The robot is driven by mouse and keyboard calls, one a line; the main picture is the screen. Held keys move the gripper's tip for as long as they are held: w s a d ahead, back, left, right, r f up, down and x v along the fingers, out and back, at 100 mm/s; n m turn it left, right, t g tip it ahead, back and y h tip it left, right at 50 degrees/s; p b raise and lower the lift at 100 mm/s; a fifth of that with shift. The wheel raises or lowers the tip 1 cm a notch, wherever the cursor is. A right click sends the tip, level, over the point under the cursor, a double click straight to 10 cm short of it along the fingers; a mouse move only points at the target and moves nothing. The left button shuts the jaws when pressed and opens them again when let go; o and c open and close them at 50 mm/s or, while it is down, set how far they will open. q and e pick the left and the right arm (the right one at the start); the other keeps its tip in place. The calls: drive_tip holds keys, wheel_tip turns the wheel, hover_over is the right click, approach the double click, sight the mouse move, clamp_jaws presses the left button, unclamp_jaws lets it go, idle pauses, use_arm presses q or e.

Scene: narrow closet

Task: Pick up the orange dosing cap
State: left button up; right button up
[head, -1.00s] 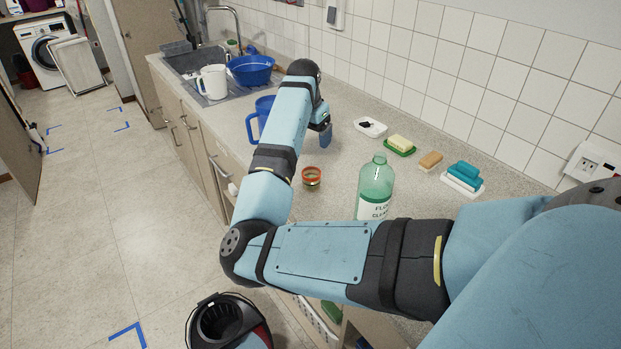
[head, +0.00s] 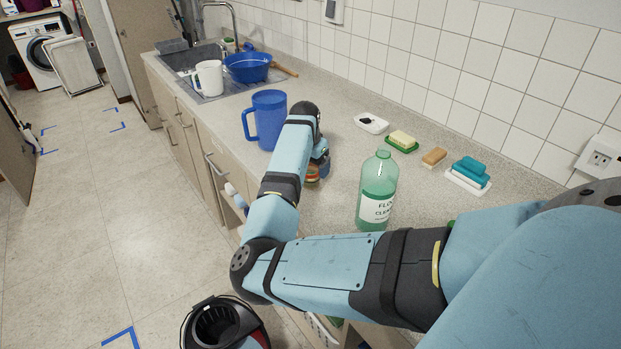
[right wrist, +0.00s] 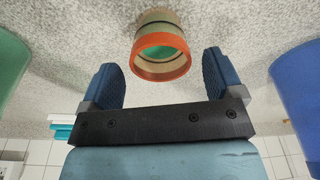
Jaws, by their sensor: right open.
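The orange dosing cap (head: 312,174) stands on the grey speckled counter, partly hidden behind my right gripper in the head view. In the right wrist view the cap (right wrist: 161,68) shows an orange rim, a tan body and a green inside. My right gripper (right wrist: 161,80) is open, with one blue finger to each side of the cap's line. The cap shows centred between and just ahead of the fingertips, and I see no contact. In the head view the right gripper (head: 321,165) is at the cap, low over the counter. My left gripper is not in view.
A green floor cleaner bottle (head: 377,192) stands right of the cap, and a blue jug (head: 267,120) stands to its left. Soap dishes and sponges (head: 468,172) line the wall side. A blue basin (head: 247,68) and white jug (head: 209,78) are by the sink.

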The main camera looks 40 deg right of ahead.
drive_tip(key=f, duration=0.3)
drive_tip(key=shift+d+f, duration=0.2)
drive_tip(key=shift+f, duration=0.2)
drive_tip(key=c, duration=1)
drive_tip(key=shift+r, duration=0.15)
